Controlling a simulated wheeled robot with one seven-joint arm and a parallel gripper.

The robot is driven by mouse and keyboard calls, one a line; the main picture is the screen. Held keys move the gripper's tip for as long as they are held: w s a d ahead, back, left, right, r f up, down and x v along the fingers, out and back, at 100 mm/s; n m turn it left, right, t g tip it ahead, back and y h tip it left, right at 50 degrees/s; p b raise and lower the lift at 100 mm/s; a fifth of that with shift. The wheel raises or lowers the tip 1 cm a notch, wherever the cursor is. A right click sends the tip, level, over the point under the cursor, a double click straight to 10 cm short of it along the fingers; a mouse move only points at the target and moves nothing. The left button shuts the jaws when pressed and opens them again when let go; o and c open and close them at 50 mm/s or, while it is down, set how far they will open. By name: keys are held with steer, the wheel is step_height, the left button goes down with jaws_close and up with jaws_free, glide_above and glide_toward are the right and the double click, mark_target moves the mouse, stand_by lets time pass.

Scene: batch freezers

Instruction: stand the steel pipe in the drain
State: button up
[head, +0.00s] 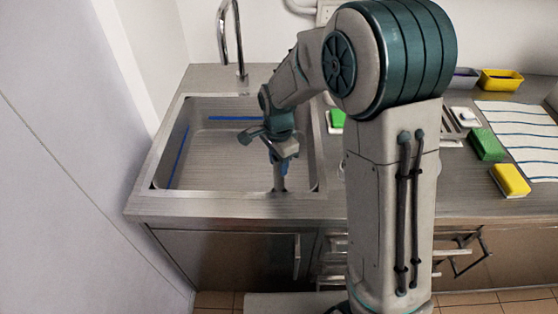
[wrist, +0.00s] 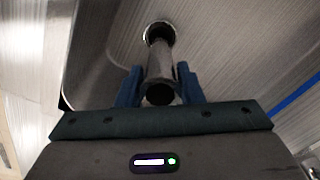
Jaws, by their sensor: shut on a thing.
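The steel pipe (wrist: 160,68) is a short grey tube, held between the two blue fingers of my gripper (wrist: 158,82). Its near end is an open dark hole. Its far end overlaps the drain (wrist: 149,28), a dark hole with a bright metal rim in the sink floor. I cannot tell whether the pipe's tip is inside the drain or just above it. In the head view my gripper (head: 281,160) is low in the sink near the front right, with the pipe (head: 279,184) pointing down below it. The drain is hidden there.
The steel sink (head: 170,205) has close front and right walls beside my gripper. A tap (head: 222,30) curves over the back. Blue strips (head: 232,118) line the sink. Green and yellow sponges (head: 510,180) and a striped cloth (head: 520,135) lie on the right counter.

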steer(key=shift+f+b, duration=0.3)
steer(key=shift+f, duration=0.2)
steer(key=o, duration=0.6)
steer(key=shift+r+p, duration=3.8)
steer(key=shift+r, duration=1.7)
